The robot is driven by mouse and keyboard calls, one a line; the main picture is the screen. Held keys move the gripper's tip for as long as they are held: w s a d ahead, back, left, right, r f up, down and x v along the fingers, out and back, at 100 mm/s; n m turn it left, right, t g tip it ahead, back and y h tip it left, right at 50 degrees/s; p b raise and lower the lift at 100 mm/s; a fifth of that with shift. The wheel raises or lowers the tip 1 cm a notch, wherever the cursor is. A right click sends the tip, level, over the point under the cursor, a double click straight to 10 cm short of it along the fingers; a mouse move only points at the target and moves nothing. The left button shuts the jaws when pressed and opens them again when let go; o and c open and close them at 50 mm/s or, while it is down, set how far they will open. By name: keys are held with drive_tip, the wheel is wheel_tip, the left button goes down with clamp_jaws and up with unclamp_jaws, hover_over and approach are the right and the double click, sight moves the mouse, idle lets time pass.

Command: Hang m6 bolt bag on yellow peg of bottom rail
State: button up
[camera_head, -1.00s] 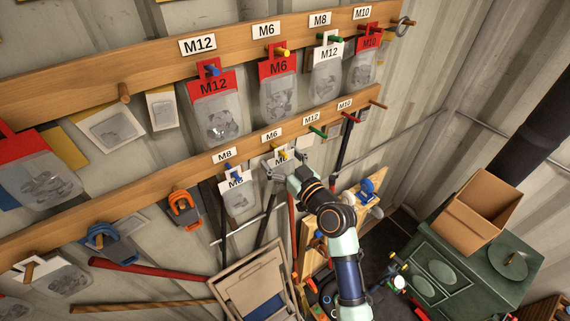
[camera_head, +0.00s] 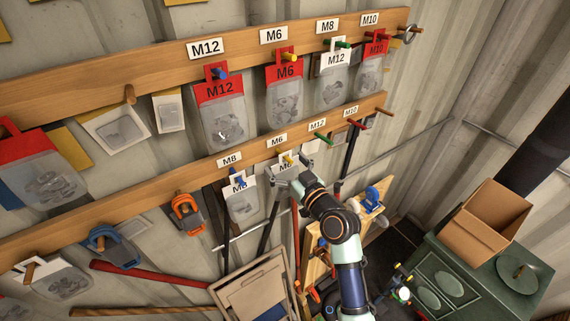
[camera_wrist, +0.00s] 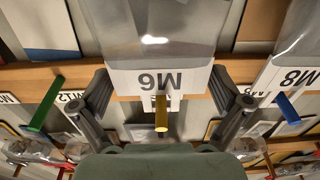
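The M6 bolt bag (camera_head: 286,165) is at the yellow peg (camera_head: 286,158) of the bottom rail (camera_head: 255,155), below the M6 sign. In the wrist view, its white M6 card (camera_wrist: 140,82) appears upside down, with the clear bag above it. The yellow peg (camera_wrist: 161,112) sticks out at the card's tab and seems to pass through it. My gripper (camera_head: 290,172) is in front of this bag and partly hides it. In the wrist view, the fingers of my gripper (camera_wrist: 160,92) are spread wide, one beside each card edge; contact cannot be told.
A white M8 bag (camera_head: 240,200) hangs on the blue peg just left. The green peg (camera_head: 323,138) to the right is bare. Red M12 (camera_head: 221,110) and M6 (camera_head: 286,92) bags hang on the top rail above. A folding chair (camera_head: 255,285) stands below.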

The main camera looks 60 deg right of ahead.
drive_tip(key=v, duration=1.2)
drive_tip(key=shift+a, duration=0.1)
drive_tip(key=w+a+r+n+y+p, duration=0.1)
drive_tip(key=w+a+n+y, duration=0.15)
drive_tip(key=w+a, duration=0.5)
drive_tip(key=w+a+r+n+y+p, duration=0.15)
drive_tip(key=w+a+y, duration=0.3)
drive_tip(key=a, duration=0.65)
drive_tip(key=a+r+n+g+y+p, duration=0.2)
drive_tip(key=a+g, duration=0.1)
drive_tip(key=a, duration=2)
drive_tip(key=shift+s+r+p, duration=0.3)
drive_tip(key=shift+s+p, duration=0.1)
drive_tip(key=shift+s, duration=0.05)
